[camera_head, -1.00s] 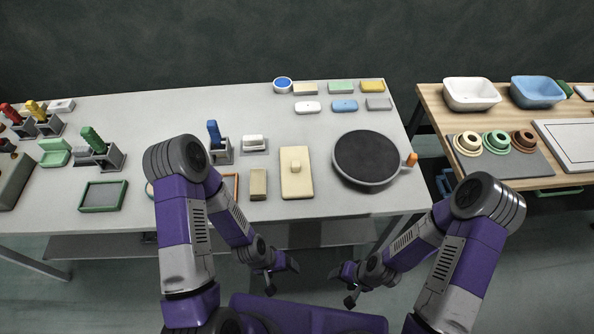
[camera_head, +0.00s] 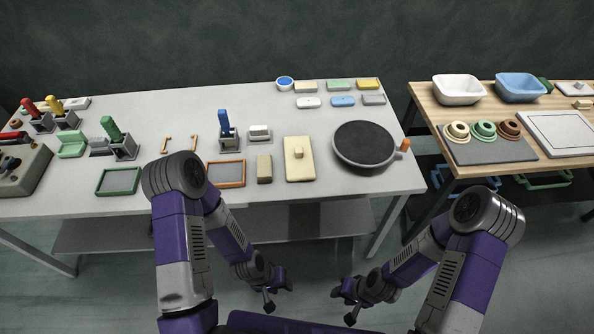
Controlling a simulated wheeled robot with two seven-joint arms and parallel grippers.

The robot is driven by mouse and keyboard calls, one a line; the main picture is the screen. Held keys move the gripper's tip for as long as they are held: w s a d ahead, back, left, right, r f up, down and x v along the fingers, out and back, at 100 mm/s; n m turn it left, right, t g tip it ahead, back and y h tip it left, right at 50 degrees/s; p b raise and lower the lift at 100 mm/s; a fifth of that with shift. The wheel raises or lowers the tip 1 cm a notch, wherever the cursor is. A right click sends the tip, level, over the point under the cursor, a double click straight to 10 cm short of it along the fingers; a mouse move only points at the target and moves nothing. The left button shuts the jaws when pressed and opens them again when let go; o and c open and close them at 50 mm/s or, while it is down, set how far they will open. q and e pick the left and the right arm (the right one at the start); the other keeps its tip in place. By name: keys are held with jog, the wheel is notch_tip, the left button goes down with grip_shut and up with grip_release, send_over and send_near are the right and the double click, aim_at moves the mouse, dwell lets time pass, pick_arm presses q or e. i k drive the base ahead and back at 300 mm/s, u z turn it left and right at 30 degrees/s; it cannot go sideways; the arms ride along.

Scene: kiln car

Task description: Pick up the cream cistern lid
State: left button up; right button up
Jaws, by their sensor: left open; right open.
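The cream cistern lid (camera_head: 299,166) is a flat rectangular slab with a small raised knob on top. It lies on the grey table (camera_head: 350,208), near its front edge, left of the round dark turntable. My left gripper (camera_head: 278,293) is open and empty, low in front of the table and below its top. My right gripper (camera_head: 343,305) is also open and empty, low in front of the table to the right. Both are well apart from the lid.
A tan block (camera_head: 264,168) lies just left of the lid, and an orange-framed tray (camera_head: 226,174) beyond it. The turntable (camera_head: 364,146) stands to the right. A wooden table (camera_head: 470,165) with basins is further right, across a gap.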

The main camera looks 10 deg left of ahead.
aim_at(299, 161)
jog(key=z, duration=0.85)
jog(key=i, duration=0.75)
jog(key=u, duration=0.75)
